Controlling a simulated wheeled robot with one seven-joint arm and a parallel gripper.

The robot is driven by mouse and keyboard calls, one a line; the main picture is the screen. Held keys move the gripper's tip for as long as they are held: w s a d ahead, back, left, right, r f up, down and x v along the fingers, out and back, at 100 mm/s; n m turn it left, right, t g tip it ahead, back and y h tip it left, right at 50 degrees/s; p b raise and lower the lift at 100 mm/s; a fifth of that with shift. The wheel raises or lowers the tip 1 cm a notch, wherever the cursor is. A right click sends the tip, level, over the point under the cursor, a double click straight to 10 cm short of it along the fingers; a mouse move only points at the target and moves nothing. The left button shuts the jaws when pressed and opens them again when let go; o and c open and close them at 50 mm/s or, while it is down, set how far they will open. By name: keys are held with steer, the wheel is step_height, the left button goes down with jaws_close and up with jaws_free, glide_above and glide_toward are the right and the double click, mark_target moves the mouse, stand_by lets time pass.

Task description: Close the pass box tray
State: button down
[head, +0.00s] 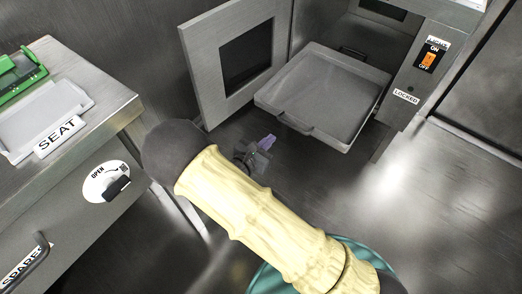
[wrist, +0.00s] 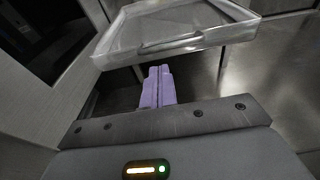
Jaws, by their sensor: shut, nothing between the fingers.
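The pass box tray (head: 322,92) is a grey, shallow tray pulled out of the pass box (head: 398,55) at the upper middle of the head view. A curved handle (head: 296,123) is on its near edge. The tray also shows at the top of the wrist view (wrist: 180,24), with its handle (wrist: 172,44) facing me. My gripper (head: 267,141) has purple fingers and is shut and empty. It is in front of the tray's near edge, apart from the handle. In the wrist view the closed fingertips (wrist: 158,70) appear just below the tray's front edge.
The pass box door (head: 237,58), with a dark window, stands open to the left of the tray. A metal bench (head: 118,95) with a green rack (head: 20,75) and a SEAT label is at left. An orange switch (head: 431,60) is on the right panel. Floor at right (head: 440,190) is clear.

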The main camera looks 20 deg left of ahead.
steer(key=b+x, duration=0.3)
steer(key=x, duration=0.4)
steer(key=shift+w, duration=0.25)
steer(key=shift+w+d, duration=0.15)
